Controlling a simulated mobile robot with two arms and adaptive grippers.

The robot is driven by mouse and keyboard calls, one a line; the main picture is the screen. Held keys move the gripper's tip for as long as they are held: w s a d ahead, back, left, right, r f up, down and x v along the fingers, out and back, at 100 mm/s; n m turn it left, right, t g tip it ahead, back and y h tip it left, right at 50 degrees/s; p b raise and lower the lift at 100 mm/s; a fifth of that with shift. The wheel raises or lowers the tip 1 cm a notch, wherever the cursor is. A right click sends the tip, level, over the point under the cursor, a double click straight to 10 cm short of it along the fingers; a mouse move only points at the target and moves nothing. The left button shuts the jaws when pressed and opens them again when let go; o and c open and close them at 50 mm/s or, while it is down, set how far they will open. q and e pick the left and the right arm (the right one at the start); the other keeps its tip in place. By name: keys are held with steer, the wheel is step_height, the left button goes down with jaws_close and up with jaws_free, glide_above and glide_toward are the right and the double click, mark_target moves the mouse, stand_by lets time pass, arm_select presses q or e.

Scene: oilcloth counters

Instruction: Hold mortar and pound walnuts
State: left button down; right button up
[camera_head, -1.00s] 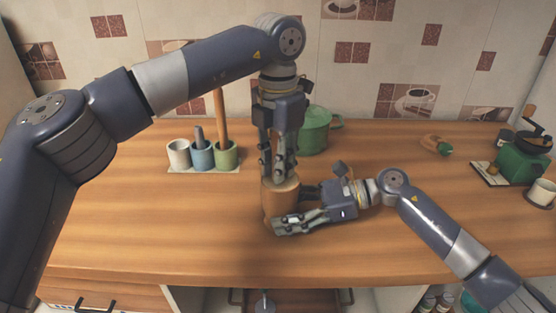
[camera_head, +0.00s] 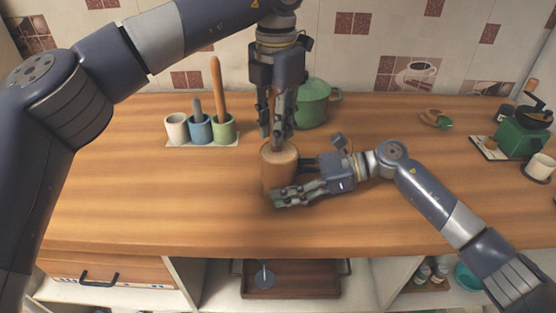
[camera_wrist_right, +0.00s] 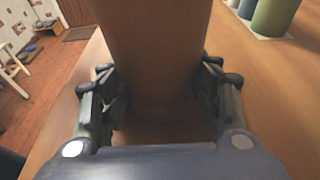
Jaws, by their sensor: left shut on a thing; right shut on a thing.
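The mortar (camera_head: 279,172) is a tall wooden cylinder standing upright on the counter. It fills the upper middle of the right wrist view (camera_wrist_right: 152,50). My right gripper (camera_head: 283,187) is shut around the mortar's lower part, one finger on each side, as the right wrist view (camera_wrist_right: 155,100) also shows. My left gripper (camera_head: 277,135) points straight down over the mortar's top, shut on a slim thing, apparently the pestle, mostly hidden by the fingers. The inside of the mortar and any walnuts cannot be made out.
A holder (camera_head: 203,141) with several cups and upright tools stands left behind the mortar. A green pot (camera_head: 313,105) is close behind my left gripper. A green grinder (camera_head: 521,133) and a white cup (camera_head: 540,166) are at the right. The left front counter is clear.

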arm_select(q)
steer(key=shift+r, duration=5.15)
arm_select(e)
steer(key=o, duration=0.9)
